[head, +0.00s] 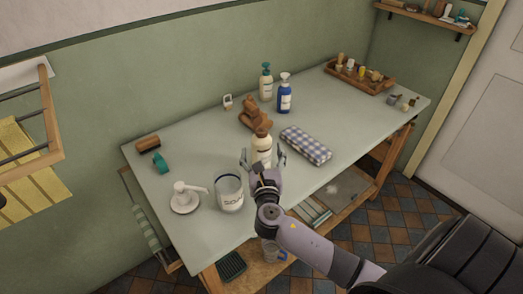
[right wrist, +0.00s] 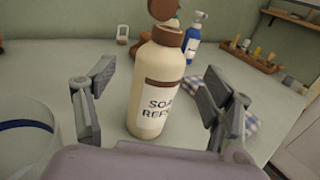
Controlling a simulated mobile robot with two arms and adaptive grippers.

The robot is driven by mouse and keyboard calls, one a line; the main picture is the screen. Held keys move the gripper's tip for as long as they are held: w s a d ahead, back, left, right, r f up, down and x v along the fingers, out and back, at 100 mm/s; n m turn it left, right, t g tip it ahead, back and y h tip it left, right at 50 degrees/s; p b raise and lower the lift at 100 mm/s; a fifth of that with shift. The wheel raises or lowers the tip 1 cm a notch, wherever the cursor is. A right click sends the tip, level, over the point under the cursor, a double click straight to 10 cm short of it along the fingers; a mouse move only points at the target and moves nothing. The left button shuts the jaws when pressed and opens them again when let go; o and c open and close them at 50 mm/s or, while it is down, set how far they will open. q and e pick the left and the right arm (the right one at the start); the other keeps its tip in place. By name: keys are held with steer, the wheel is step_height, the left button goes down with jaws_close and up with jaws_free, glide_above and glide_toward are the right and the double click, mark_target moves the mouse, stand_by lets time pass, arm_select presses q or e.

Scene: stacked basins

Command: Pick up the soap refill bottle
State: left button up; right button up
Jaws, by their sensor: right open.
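The soap refill bottle (right wrist: 160,88) is cream with a brown cap and a white label reading "SOAP REF…". It stands upright on the pale table (head: 215,130), and in the head view the bottle (head: 261,147) shows just beyond my right gripper (head: 263,160). In the right wrist view my right gripper (right wrist: 160,95) is open, with one finger on each side of the bottle. I see gaps between both fingers and the bottle. The lower part of the bottle is hidden behind the gripper in the head view. My left gripper is not in view.
A brown figure (head: 254,115), a blue bottle (head: 284,95) and a green-topped bottle (head: 265,84) stand behind.

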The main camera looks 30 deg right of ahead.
mark_target(261, 140)
steer(key=shift+f+p+x, duration=0.2)
steer(key=shift+p+x, duration=0.3)
steer(key=shift+x, duration=2.6)
steer(key=shift+s, duration=0.1)
steer(key=shift+r, duration=0.15)
steer(key=c, duration=1.7)
